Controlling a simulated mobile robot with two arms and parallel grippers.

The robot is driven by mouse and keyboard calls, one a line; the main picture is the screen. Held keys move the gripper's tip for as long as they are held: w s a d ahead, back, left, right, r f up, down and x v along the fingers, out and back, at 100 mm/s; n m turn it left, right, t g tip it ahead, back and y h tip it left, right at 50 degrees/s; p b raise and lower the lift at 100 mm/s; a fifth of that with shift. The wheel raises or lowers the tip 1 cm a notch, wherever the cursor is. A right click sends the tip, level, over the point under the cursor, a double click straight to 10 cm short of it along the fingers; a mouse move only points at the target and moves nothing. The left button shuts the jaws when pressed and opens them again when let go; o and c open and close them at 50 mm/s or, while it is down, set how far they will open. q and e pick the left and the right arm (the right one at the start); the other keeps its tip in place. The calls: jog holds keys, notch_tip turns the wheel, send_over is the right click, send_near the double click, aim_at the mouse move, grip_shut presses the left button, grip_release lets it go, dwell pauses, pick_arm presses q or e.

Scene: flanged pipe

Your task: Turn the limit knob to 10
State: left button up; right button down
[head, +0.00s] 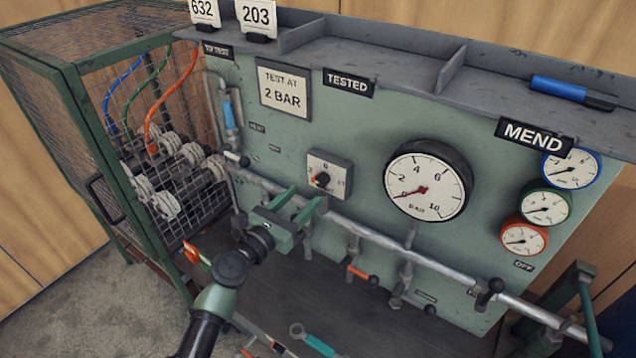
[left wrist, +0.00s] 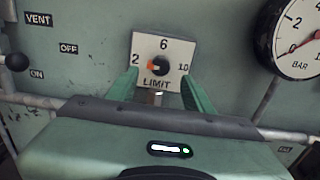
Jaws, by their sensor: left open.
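The limit knob (head: 320,180) is a small dark knob with an orange pointer on a square white plate, low in the middle of the green panel. The plate is marked 2, 6 and 10. In the left wrist view the knob (left wrist: 160,66) has its orange pointer toward the left, near the 2. My left gripper (head: 297,204) is open, its two green fingers pointing at the panel just below and in front of the plate. In the left wrist view the fingertips (left wrist: 160,84) stand either side of the plate's lower part, with nothing between them. My right gripper is not in view.
A large bar gauge (head: 428,181) is right of the knob, its red needle near 0. A grey pipe (head: 375,236) with valve handles crosses below. A green wire cage (head: 95,140) stands at left. A shelf above holds a blue marker (head: 558,88).

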aim_at(319, 182)
pick_arm(q)
jog(key=x, duration=0.7)
jog(key=shift+w+d+b, duration=0.15)
jog(key=shift+b, duration=0.2)
grip_shut()
